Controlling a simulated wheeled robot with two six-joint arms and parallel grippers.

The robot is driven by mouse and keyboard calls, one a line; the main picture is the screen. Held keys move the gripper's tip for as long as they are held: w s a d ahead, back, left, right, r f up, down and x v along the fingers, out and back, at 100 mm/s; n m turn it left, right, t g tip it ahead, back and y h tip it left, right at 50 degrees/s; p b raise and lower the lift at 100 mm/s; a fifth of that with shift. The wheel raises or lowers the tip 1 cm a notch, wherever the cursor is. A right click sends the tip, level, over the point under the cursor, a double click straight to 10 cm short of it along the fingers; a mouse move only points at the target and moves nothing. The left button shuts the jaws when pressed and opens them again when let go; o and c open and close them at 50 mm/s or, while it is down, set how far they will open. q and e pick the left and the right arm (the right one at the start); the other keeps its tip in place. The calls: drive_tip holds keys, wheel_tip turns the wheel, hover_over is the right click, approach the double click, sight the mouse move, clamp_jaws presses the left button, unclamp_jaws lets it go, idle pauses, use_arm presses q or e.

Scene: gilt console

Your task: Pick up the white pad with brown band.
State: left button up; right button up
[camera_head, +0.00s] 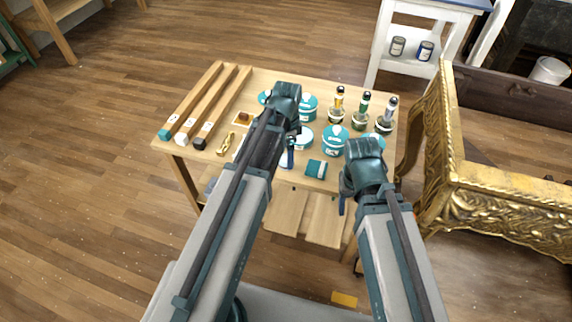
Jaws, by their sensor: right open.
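I cannot clearly make out the white pad with brown band. A small white patch (284,160) shows on the wooden table (262,82), partly behind my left arm, and no brown band is visible on it. A teal pad (316,169) lies near the table's front edge, between my two grippers. My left gripper (291,155) is over the table beside the white patch, largely hidden by its own wrist, so its jaws cannot be read. My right gripper (343,203) is open at the table's front right edge, to the right of the teal pad.
Three long wooden bars (207,102) lie at the table's left. An amber block (243,118) and a small gold item (226,143) lie near them. Teal-and-white tubs (335,140) and dark-capped bottles (338,105) crowd the right half. A gilt console (500,195) stands close on the right.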

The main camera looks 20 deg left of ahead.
use_arm(q)
wheel_tip(320, 180, down, 4)
drive_tip(key=b, duration=0.3)
drive_tip(key=shift+f, duration=0.1)
use_arm(e)
wheel_tip(320, 180, down, 4)
drive_tip(key=shift+r, duration=0.1)
